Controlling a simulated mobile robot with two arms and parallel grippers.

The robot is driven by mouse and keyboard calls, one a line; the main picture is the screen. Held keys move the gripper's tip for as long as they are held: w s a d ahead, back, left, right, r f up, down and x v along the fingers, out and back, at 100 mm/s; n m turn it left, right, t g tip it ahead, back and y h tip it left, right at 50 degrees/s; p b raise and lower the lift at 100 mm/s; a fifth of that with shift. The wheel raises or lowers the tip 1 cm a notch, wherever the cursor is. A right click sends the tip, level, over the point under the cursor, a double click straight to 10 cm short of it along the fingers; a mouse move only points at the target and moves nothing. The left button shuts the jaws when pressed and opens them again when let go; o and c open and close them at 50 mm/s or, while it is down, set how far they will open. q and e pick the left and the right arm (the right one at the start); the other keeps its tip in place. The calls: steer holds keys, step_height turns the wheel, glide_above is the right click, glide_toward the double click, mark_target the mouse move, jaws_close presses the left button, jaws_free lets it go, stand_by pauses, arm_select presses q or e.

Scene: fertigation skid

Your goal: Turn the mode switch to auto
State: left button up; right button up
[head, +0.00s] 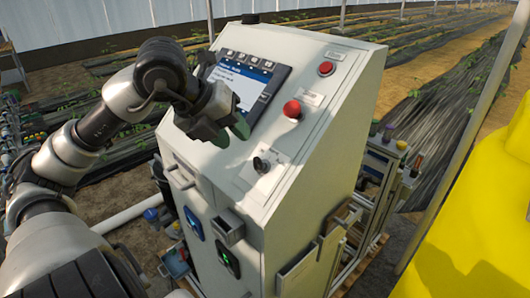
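The mode switch, a small black knob (262,163), sits on the sloped front of a pale grey control cabinet (300,70), low and right of the screen. Its pointer setting is too small to read. My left gripper (229,131) is in front of the panel, above and left of the knob and apart from it. Its two dark fingers are spread with nothing visible between them. It covers the lower left part of the screen. My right gripper is not in view.
The lit screen (240,85), a red mushroom button (292,109) and a smaller red button (325,68) are on the same panel. A box-like part (228,228) juts from the cabinet's lower front. A large yellow object (480,220) stands at the right.

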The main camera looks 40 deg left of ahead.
mark_target(254, 157)
arm_select(q)
steer(key=p+x, duration=0.1)
steer(key=x, duration=0.3)
steer(key=shift+f, duration=0.35)
steer(key=p+x, duration=0.1)
steer(key=x, duration=0.2)
steer(key=shift+w+d+f, duration=0.15)
steer(key=shift+w+d, duration=0.05)
steer(key=shift+w, duration=0.1)
steer(key=shift+w+f, duration=0.1)
steer(key=shift+f, duration=0.2)
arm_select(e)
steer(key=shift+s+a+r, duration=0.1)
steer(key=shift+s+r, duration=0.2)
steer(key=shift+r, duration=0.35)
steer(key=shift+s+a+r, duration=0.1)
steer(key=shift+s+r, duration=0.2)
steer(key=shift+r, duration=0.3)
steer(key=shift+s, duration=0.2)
